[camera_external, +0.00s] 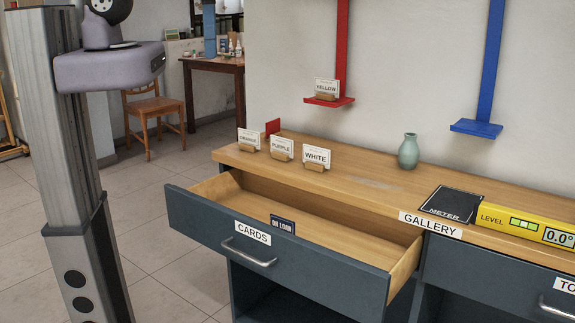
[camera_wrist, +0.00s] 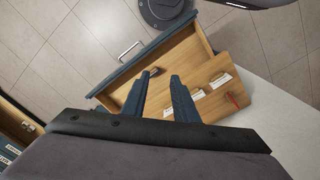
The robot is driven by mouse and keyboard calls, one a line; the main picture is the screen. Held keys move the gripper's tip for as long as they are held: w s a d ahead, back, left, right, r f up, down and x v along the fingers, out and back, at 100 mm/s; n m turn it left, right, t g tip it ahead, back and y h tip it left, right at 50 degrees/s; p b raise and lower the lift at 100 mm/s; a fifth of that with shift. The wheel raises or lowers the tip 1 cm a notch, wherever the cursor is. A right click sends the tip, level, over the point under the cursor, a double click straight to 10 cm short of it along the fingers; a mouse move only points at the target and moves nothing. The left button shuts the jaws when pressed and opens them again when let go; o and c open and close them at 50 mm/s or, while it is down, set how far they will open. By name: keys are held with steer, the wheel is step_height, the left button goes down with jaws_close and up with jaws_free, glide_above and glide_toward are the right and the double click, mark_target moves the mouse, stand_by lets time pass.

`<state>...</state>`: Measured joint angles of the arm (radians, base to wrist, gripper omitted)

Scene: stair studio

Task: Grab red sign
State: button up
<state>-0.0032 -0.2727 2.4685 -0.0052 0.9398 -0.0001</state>
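A small red sign (camera_external: 272,127) stands at the back left of the wooden counter top, partly hidden behind the white cards. It shows as a thin red edge in the wrist view (camera_wrist: 232,100), right of my gripper. My gripper (camera_wrist: 160,76) shows in the wrist view with its two dark fingers apart and nothing held between them. It is above the drawer and counter, and the red sign is outside its fingers. My gripper is out of sight in the external view.
White cards labelled PURPLE (camera_external: 282,147) and WHITE (camera_external: 316,157), and another card (camera_external: 248,139), stand near the red sign. The CARDS drawer (camera_external: 300,262) is open, with an ON LOAN sign (camera_external: 283,224) inside. A green vase (camera_external: 408,151) and yellow level (camera_external: 525,225) are further right.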

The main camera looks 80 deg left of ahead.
mark_target(278, 124)
steer(key=w+a+f+n+t+h+b, duration=0.1)
steer(key=w+f+t+b, duration=0.35)
steer(key=w, duration=0.55)
steer(key=w+a+r+n+t+y+b, duration=0.1)
steer(key=w+a+n+t+y+b, duration=0.15)
steer(key=w+a+t+b, duration=0.55)
steer(key=s+a+r+n+g+y+b, duration=0.1)
steer(key=s+a+n+g+y+b, duration=0.2)
steer(key=a, duration=1)
steer(key=s+a+r+n+g+y+b, duration=0.15)
steer(key=a+n+y+b, duration=0.35)
steer(key=a, duration=0.7)
steer(key=shift+m+t+y, duration=0.35)
steer(key=shift+m+t, duration=0.05)
steer(key=shift+m, duration=0.45)
steer(key=f, duration=0.9)
steer(key=f+p, duration=0.1)
steer(key=f, duration=0.8)
steer(key=w+f, duration=0.1)
steer(key=f, duration=0.9)
steer(key=shift+d, duration=0.1)
steer(key=shift+p+x, duration=0.55)
steer(key=shift+x, duration=0.6)
steer(key=shift+w+a+p, duration=0.45)
steer(key=shift+a+p, duration=0.05)
steer(key=shift+p+x, duration=0.55)
steer(key=shift+x, duration=1.4)
